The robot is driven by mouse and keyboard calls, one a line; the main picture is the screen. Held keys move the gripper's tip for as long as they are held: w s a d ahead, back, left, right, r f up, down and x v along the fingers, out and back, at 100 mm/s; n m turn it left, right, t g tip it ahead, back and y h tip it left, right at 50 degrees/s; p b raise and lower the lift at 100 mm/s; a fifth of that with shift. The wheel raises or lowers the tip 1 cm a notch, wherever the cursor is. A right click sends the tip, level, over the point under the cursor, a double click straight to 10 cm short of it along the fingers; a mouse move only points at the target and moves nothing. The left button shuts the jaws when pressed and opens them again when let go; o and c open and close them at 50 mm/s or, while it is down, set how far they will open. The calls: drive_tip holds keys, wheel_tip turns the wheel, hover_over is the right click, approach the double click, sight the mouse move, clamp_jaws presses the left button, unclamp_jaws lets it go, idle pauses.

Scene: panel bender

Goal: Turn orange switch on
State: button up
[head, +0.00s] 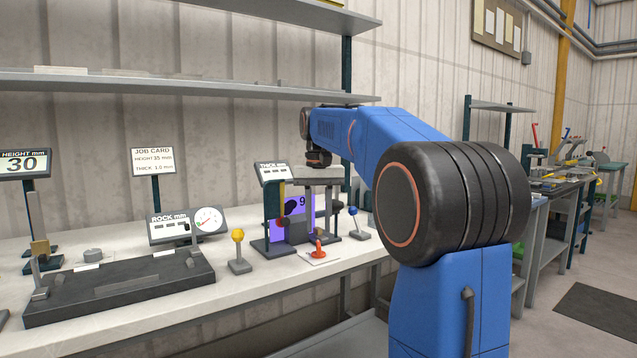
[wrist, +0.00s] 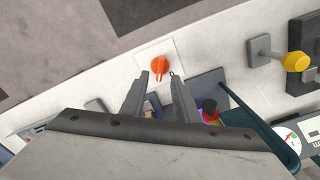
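The orange switch (head: 318,248) sits on a small white plate at the front of the bench, in front of the purple-faced unit. In the wrist view the orange switch (wrist: 160,66) shows just beyond my fingertips, roughly in line with the space between them. My gripper (wrist: 159,80) is open, with a clear gap between its two fingers and nothing held. The fingers look apart from the switch; the exact height between them is hard to tell. In the head view my arm reaches over the bench, and the fingers are hard to make out there.
A yellow-knobbed lever (head: 238,240) stands left of the switch, and a blue-knobbed lever (head: 353,211) stands to its right. The purple-faced unit (head: 297,213) is close behind. A dark fixture (head: 120,285) fills the left bench. A shelf (head: 180,85) runs above.

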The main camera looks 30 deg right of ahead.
sight(318, 243)
wheel_tip(318, 243, up, 13)
drive_tip(key=shift+f, duration=0.15)
idle(0.7)
